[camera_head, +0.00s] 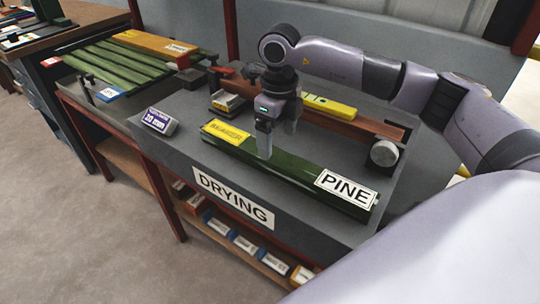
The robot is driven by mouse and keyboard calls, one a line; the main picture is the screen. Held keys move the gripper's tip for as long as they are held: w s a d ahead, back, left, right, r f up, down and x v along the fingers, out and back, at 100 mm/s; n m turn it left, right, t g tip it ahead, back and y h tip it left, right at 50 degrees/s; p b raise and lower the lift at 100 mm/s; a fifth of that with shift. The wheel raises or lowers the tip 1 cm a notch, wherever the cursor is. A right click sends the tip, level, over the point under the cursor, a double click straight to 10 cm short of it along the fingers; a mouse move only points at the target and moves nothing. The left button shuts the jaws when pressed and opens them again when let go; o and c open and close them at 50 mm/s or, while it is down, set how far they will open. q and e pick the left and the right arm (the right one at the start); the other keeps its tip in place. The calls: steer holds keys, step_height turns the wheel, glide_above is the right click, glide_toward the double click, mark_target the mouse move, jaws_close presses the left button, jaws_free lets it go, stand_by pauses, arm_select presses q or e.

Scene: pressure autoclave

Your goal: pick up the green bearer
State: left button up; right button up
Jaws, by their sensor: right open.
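The green bearer appears to be the long dark green bar (300,175) lying along the front of the grey "DRYING" bench. It has a yellow label at its left end and a white "PINE" label at its right end. My right gripper (278,145) points down over the bar, left of its middle, with its fingers apart. The near finger overlaps the bar in the picture and hides a small part of it. I cannot tell whether the fingers touch it. My left gripper is not in view.
Behind the bar lie a reddish-brown beam (350,119) and a yellow level (328,106). A round metal knob (384,153) stands at the right. A small sign (159,121) stands at the left. Several green bars (120,65) lie at the back left. Boxes fill the shelf below.

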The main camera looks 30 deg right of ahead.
mark_target(279, 156)
steer(key=f, duration=0.7)
steer(key=shift+s+d, duration=0.1)
steer(key=shift+s, duration=0.15)
steer(key=shift+c, duration=0.3)
steer(key=shift+w+r, duration=0.1)
steer(key=c, duration=1.5)
